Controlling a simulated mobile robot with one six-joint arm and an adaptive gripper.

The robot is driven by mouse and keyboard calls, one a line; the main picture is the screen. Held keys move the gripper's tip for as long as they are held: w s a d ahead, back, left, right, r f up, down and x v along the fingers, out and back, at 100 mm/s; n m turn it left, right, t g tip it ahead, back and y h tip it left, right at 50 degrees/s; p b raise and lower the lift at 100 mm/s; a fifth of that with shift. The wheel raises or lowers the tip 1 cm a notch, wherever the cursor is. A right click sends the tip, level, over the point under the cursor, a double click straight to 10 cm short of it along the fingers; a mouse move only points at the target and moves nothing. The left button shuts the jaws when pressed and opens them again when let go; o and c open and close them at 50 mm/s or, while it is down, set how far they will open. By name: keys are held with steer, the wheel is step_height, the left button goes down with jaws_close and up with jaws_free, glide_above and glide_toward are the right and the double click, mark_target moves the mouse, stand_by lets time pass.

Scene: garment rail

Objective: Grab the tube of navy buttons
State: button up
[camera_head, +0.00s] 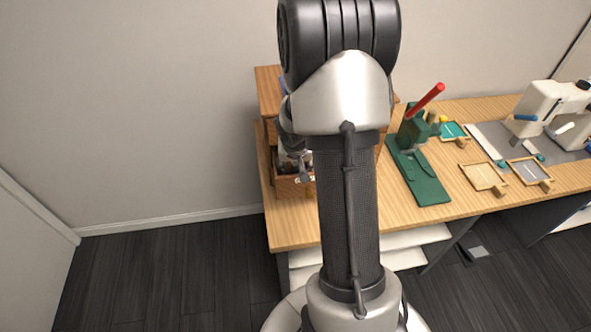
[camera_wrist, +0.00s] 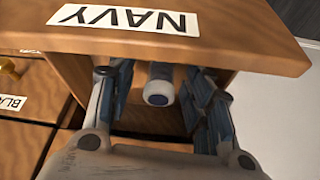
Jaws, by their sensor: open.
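The tube of navy buttons (camera_wrist: 160,84) shows in the wrist view as a small white cylinder with a dark blue end. It lies inside a wooden compartment beside the panel with the upside-down NAVY label (camera_wrist: 124,18). My gripper (camera_wrist: 158,88) is open, one finger on each side of the tube, with visible gaps between. Its fingers reach into the compartment. The far part of the tube is shadowed and partly hidden by the panel. In the head view, my arm hides most of the gripper and the tube cannot be made out.
The wooden drawer unit (camera_head: 268,88) stands on the left end of the workbench (camera_head: 292,232). A neighbouring drawer (camera_wrist: 30,88) has a brass knob and a partly visible label. Right of my arm are a green press (camera_head: 425,180) with a red handle, small trays and a sewing machine (camera_head: 545,110).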

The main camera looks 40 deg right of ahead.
steer(key=c, duration=1.1)
steer(key=shift+r, duration=0.15)
